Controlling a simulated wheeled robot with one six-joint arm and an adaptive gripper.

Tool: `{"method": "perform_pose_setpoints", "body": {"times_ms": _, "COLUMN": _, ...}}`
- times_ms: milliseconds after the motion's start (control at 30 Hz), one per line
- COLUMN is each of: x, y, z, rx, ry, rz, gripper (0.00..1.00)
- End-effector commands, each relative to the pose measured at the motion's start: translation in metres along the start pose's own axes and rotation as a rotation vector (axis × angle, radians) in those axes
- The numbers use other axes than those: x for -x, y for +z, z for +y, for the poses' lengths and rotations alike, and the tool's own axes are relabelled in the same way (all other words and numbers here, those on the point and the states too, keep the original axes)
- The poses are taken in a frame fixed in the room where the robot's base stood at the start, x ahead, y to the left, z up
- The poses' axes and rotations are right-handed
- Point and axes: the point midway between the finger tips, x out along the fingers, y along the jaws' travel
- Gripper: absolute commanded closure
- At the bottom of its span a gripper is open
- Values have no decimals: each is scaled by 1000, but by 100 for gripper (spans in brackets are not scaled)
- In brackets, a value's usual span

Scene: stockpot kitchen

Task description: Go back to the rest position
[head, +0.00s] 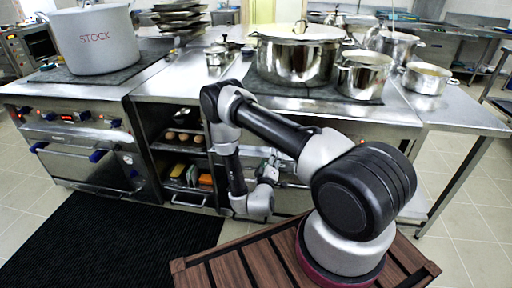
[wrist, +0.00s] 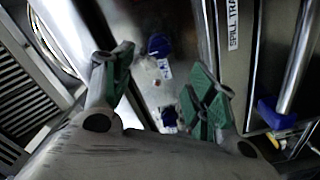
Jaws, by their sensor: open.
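My arm is folded in the middle of the head view, rising from its base, bending back and then hanging down in front of the steel counter. My gripper (head: 269,168) is small and partly hidden at the end of the arm, low before the counter front. In the wrist view my gripper (wrist: 165,80) shows two green-padded fingers spread apart, with nothing between them. Behind the fingers is a steel front panel (wrist: 150,25) with blue knobs (wrist: 159,45). The task names no other object.
A large pot marked STOCK (head: 95,40) stands on the left cooktop. A big lidded pot (head: 296,60) and smaller pots (head: 363,75) stand on the right. Open shelves (head: 185,150) hold food at centre left. A black mat (head: 95,240) lies on the floor.

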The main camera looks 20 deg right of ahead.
Motion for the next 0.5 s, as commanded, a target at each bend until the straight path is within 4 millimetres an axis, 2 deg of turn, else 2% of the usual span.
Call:
{"method": "perform_pose_setpoints", "body": {"times_ms": 167, "x": 0, "y": 0, "z": 0, "rx": -11, "ry": 0, "rz": 0, "gripper": 43}}
{"method": "perform_pose_setpoints", "body": {"times_ms": 267, "x": 0, "y": 13, "z": -13, "rx": -57, "ry": -53, "rz": -56, "gripper": 43}}
{"method": "perform_pose_setpoints", "body": {"times_ms": 367, "x": 7, "y": 40, "z": -47, "rx": -120, "ry": -194, "rz": -178, "gripper": 43}}
{"method": "perform_pose_setpoints", "body": {"times_ms": 500, "x": 49, "y": 90, "z": -101, "rx": -185, "ry": -474, "rz": -436, "gripper": 43}}
